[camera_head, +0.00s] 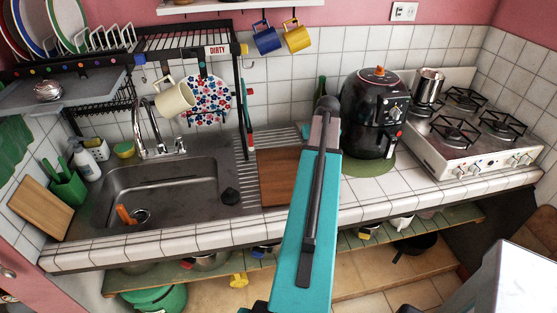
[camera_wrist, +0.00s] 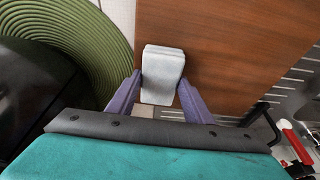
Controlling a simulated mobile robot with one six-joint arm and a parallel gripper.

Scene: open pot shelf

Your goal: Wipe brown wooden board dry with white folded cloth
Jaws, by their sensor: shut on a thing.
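The brown wooden board (camera_head: 278,180) lies flat on the counter, right of the sink, in the head view. My teal arm covers its right part. The board also fills much of the upper wrist view (camera_wrist: 225,40). The white folded cloth (camera_wrist: 163,66) is between the two purple fingers of my gripper (camera_wrist: 160,80), which is shut on it. The cloth is over the board near one edge. I cannot tell whether it touches the surface. The gripper and cloth are hidden behind my arm in the head view.
A black air fryer (camera_head: 374,112) stands on a round green mat (camera_head: 368,165) right of the board. A stove (camera_head: 470,130) stands at the far right.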

